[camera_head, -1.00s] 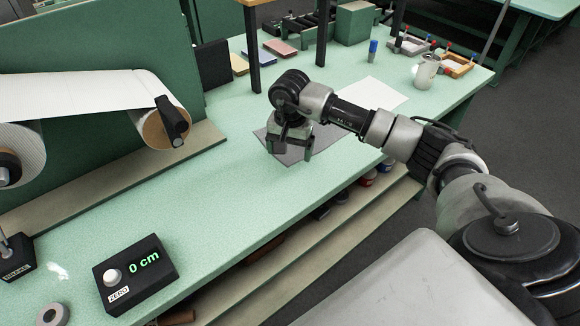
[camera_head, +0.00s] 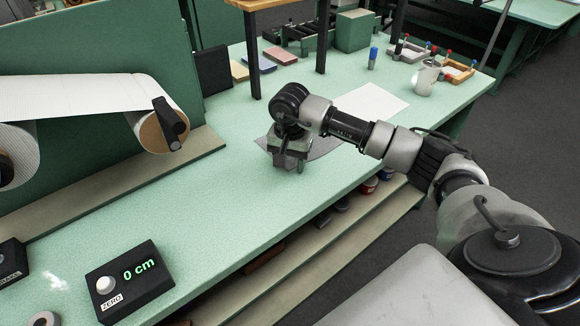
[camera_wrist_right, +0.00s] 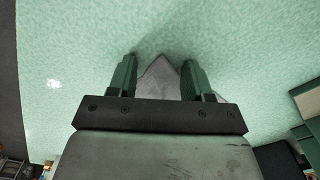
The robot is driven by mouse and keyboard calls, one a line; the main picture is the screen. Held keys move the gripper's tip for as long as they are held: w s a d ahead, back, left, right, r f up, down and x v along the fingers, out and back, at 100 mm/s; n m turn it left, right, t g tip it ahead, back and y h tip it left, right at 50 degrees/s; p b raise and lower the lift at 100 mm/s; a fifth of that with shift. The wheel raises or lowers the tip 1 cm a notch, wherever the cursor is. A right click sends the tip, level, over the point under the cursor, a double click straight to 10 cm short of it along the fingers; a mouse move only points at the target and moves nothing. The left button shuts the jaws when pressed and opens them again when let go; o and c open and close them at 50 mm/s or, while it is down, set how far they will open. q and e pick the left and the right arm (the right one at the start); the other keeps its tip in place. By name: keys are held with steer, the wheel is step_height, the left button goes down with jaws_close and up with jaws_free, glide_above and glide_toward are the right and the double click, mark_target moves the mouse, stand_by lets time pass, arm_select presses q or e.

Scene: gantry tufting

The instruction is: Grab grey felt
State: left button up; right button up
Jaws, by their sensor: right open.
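The grey felt (camera_head: 326,142) lies on the green worktop, partly hidden under my right gripper (camera_head: 288,164) in the head view. My right gripper points down at the felt, low over its near left part. In the right wrist view its two green fingers (camera_wrist_right: 157,66) stand apart, and a pointed corner of the grey felt (camera_wrist_right: 159,82) shows between them. Whether the fingers touch the felt cannot be told. My left gripper is not in view.
A white sheet (camera_head: 372,101) lies just behind the felt. A black post (camera_head: 251,62) stands behind the gripper. The readout box (camera_head: 130,280) showing 0 cm is at the front left, and a paper roll (camera_head: 156,128) at the left. The worktop between is clear.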

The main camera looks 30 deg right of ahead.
steer(key=shift+f, duration=0.15)
jaws_close()
step_height(320, 180, up, 12)
steer(key=p, duration=0.7)
step_height(320, 180, up, 18)
steer(key=p, duration=1)
